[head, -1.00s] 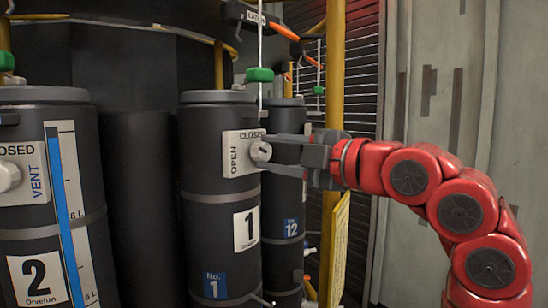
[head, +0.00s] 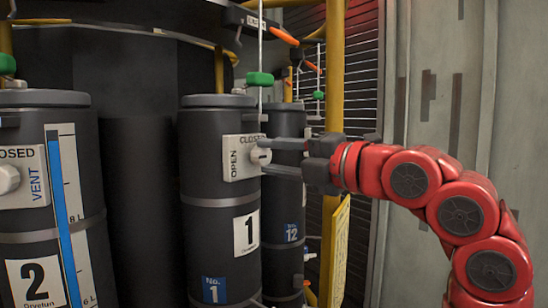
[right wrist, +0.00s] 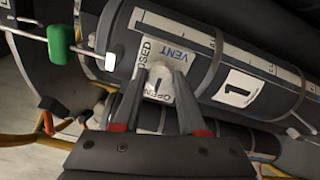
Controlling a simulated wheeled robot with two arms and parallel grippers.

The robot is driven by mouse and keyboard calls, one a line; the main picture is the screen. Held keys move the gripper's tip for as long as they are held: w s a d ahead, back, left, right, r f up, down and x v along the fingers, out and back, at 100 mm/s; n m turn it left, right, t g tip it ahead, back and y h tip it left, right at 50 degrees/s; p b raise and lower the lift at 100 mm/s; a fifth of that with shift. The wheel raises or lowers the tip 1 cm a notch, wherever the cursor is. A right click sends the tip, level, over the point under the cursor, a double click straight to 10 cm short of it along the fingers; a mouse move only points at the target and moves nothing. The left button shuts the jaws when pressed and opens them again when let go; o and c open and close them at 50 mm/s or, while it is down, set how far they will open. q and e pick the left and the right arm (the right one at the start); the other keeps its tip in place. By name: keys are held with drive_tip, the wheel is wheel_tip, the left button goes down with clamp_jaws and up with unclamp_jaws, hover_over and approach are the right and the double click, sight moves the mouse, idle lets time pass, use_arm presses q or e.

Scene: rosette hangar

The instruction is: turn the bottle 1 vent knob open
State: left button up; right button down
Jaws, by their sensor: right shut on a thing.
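Bottle 1 (head: 220,215) is a dark upright cylinder with a "1" label, left of centre in the head view. Its white vent plate (head: 234,160) reads CLOSED along the top and OPEN down the left side. The pale vent knob (head: 261,156) sticks out of the plate. My right gripper (head: 265,158) reaches it from the right and is shut on the knob, one finger above and one below. In the right wrist view the fingers flank the knob (right wrist: 159,81); I cannot read its exact angle. My left gripper is not in view.
Bottle 2 (head: 75,235) stands at the left with its own vent knob (head: 8,179). Bottle 12 (head: 288,215) stands close behind bottle 1. A green block (head: 259,79) on a thin rod hangs near the top of bottle 1. A yellow post (head: 334,80) rises behind my right gripper.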

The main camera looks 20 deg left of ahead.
drive_tip(key=shift+c, duration=2.2)
unclamp_jaws()
drive_tip(key=shift+s, duration=0.1)
drive_tip(key=b+v, duration=0.3)
drive_tip(key=v, duration=1.4)
drive_tip(key=shift+d, duration=0.2)
